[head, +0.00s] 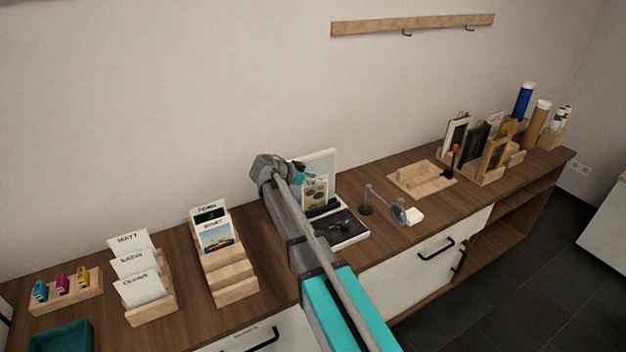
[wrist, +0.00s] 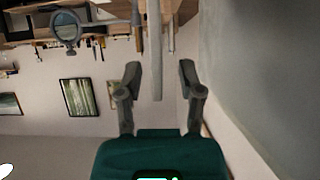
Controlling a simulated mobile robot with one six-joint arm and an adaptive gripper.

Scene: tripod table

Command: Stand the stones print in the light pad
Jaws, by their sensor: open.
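A small beige print with rounded, stone-like shapes (head: 315,190) stands upright behind my arm in the head view; I take it for the stones print. A pale upright panel (head: 322,160) stands just behind it. I cannot tell which of these is the light pad. My gripper shows in the wrist view (wrist: 159,76), its two fingers apart and nothing held between them. In the head view the arm's end is beside the pale panel, and the fingers cannot be made out.
Left of my arm are a stepped rack with prints (head: 235,278), a card rack (head: 155,309) and a teal tray (head: 62,337). To the right are a magnifier (head: 398,215), a wooden tray (head: 420,180) and a rack of framed pictures (head: 490,174). A rail (head: 412,25) hangs above.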

